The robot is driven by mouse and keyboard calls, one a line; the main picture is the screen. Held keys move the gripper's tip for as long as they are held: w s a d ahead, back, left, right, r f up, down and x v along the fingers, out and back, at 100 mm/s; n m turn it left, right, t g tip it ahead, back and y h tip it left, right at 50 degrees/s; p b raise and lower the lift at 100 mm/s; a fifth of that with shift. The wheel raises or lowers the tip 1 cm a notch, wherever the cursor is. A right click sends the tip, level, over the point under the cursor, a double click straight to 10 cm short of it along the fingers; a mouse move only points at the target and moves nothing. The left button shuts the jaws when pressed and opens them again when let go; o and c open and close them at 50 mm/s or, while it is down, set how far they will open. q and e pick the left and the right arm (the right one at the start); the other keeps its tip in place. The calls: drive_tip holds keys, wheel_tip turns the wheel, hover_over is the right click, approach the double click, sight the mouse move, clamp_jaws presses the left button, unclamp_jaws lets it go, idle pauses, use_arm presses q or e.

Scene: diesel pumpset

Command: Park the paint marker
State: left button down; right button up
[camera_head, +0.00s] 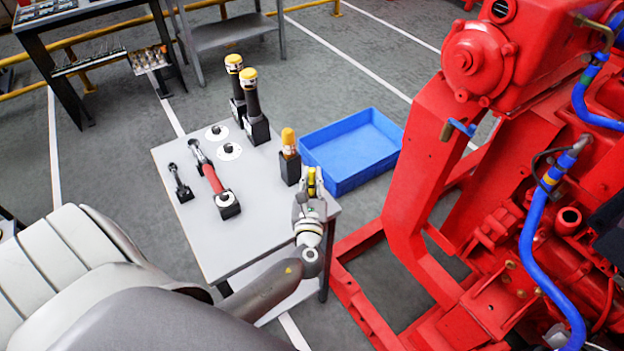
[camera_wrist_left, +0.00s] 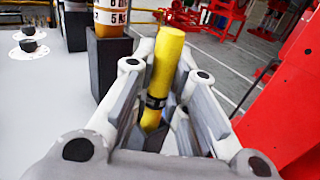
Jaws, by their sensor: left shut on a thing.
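The paint marker is a yellow rod (camera_head: 312,181) with a dark band, near the right edge of the grey table (camera_head: 262,178). My left gripper (camera_head: 309,196) is shut on it. In the left wrist view the yellow marker (camera_wrist_left: 166,62) stands nearly upright between the fingers (camera_wrist_left: 165,80), its upper part clear above them. My right gripper is not in view.
Two yellow-topped tools (camera_head: 252,92) stand in black holders at the table's back. A blue crate (camera_head: 345,178) sits beyond the table. The red pumpset (camera_head: 432,195) stands close on the right.

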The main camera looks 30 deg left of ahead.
use_arm(q)
drive_tip(key=shift+f+b, duration=0.75)
drive_tip(key=shift+f, duration=0.15)
drive_tip(key=c, duration=1.3)
unclamp_jaws()
drive_tip(key=shift+c, duration=0.2)
drive_tip(key=v, duration=1.2)
